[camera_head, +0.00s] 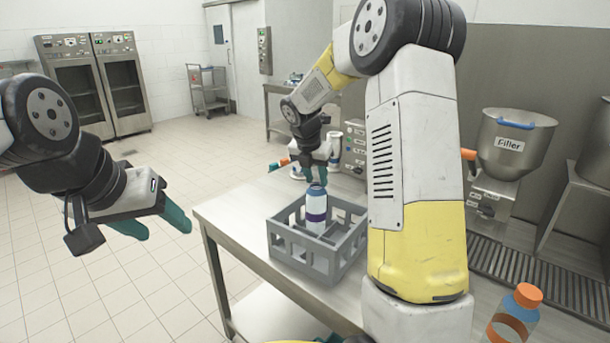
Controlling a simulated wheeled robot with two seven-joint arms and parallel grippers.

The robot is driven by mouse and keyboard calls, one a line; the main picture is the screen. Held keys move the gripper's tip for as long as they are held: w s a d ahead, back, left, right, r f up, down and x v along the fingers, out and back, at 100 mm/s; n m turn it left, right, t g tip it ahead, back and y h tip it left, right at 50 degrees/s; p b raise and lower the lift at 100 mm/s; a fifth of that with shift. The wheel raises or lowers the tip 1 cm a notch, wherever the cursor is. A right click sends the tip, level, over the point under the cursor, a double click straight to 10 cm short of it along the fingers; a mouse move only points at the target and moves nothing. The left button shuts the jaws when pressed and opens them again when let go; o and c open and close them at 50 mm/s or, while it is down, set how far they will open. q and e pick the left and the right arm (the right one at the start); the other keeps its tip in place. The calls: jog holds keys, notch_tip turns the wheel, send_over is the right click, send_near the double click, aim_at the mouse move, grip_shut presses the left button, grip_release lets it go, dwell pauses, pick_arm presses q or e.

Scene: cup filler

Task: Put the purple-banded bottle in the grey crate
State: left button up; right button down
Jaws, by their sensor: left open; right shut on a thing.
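The purple-banded bottle (316,212) is white with a purple band and a blue top. It is upright within the grey crate (301,262), in one of its compartments, its lower part partly hidden by the crate's walls. I cannot tell whether its base touches the crate floor. My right gripper (316,178) points down from above and is shut on the bottle's top. My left gripper (160,220) is open and empty, out over the floor to the left of the table.
The crate stands on a steel table (232,222). An orange-capped bottle (512,318) stands at the lower right. The Filler hopper (512,140) is at the right, beside a drain grate (530,268). Other bottles (334,142) stand behind my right gripper.

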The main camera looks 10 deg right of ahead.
jog(key=shift+f, duration=0.2)
dwell(0.5)
jog(key=c, duration=0.9)
grip_release()
jog(key=shift+v, duration=3.9)
